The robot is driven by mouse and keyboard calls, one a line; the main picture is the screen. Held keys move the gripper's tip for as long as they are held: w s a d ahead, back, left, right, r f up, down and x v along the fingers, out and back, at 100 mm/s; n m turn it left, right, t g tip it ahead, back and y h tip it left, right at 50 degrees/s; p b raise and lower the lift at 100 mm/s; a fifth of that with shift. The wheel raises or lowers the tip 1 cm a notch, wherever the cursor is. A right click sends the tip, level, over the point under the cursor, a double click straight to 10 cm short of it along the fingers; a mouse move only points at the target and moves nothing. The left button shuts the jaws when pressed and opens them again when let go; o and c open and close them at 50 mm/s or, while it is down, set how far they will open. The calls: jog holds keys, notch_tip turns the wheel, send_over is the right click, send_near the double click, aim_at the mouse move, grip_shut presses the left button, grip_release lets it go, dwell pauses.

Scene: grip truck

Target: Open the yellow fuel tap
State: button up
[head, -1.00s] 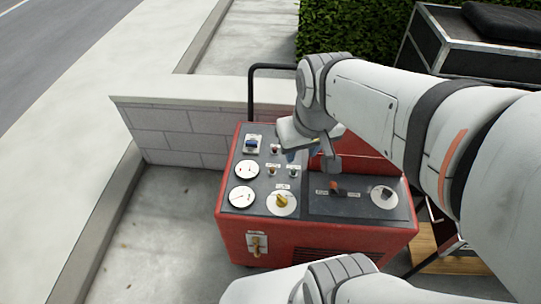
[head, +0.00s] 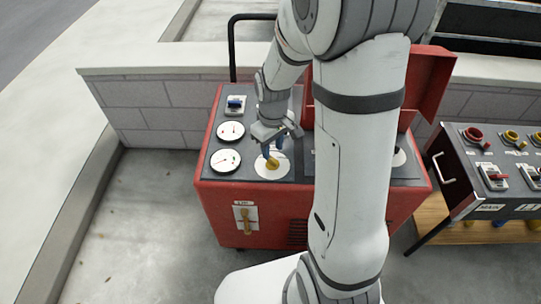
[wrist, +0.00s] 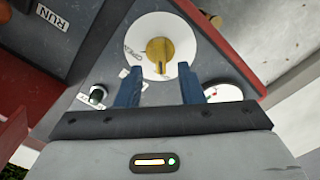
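The yellow tap (head: 272,163) is a knob with a raised grip bar on a white round plate, on the grey top panel of the red machine. In the wrist view the yellow tap (wrist: 160,52) shows its bar pointing toward my gripper. My gripper (head: 272,152) hangs just above the tap, its blue fingers pointing down. In the wrist view my gripper (wrist: 160,78) is open, with the tap seen in line with the gap between its fingers. Nothing is held. Whether the fingertips touch the tap is unclear.
The red machine (head: 275,215) carries two white gauges (head: 226,161), a blue switch (head: 235,104) and a brass lever (head: 246,220) on its front. A raised red lid (head: 428,85) stands behind. A black control box (head: 490,170) is at right. Open pavement (head: 140,235) lies left.

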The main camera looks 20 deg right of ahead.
aim_at(272, 159)
jog(key=shift+f, duration=2)
jog(key=shift+c, duration=0.5)
